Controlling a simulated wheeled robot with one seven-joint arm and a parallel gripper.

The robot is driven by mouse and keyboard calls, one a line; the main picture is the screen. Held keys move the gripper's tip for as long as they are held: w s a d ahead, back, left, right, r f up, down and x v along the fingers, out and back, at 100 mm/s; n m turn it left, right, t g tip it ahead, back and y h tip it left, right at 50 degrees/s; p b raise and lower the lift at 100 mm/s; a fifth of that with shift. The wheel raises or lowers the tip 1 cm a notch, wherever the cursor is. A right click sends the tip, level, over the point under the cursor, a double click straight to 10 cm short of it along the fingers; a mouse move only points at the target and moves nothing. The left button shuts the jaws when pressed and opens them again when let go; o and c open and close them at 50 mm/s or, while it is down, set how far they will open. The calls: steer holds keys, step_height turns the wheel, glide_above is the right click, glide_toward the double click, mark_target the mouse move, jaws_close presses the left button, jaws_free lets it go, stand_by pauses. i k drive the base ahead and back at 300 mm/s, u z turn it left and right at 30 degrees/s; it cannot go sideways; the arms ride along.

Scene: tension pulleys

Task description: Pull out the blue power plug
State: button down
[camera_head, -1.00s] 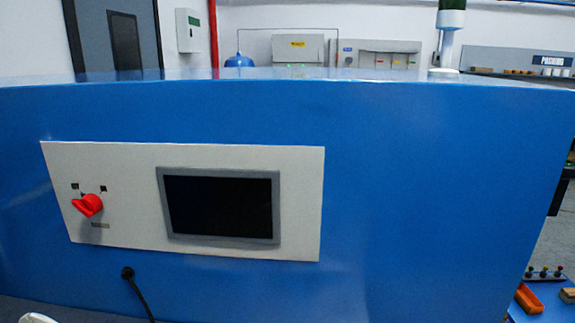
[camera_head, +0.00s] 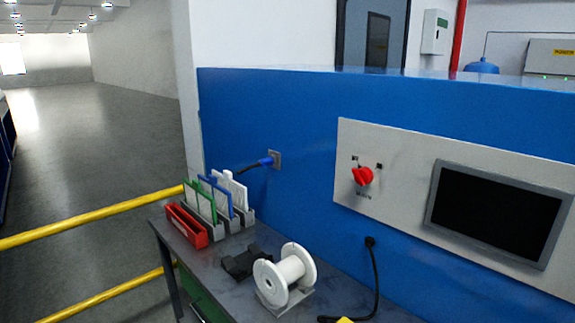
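The blue power plug (camera_head: 266,162) sits in a grey wall socket (camera_head: 275,159) on the blue cabinet face, left of the control panel. A dark cable runs from the plug down to the left, behind the upright boards on the table. My gripper is not in view.
A dark table (camera_head: 228,281) stands below the socket. It holds a rack of upright boards (camera_head: 222,200), a red bin (camera_head: 187,226), a white spool (camera_head: 284,275) and a black item (camera_head: 243,262). A yellow railing (camera_head: 92,219) runs at left. A red knob (camera_head: 362,176) is on the panel.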

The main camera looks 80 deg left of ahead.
mark_target(262, 163)
steer(key=u, duration=3.25)
steer(key=i, duration=0.45)
steer(key=u, duration=0.75)
steer(key=i, duration=1.55)
steer(key=z, duration=0.35)
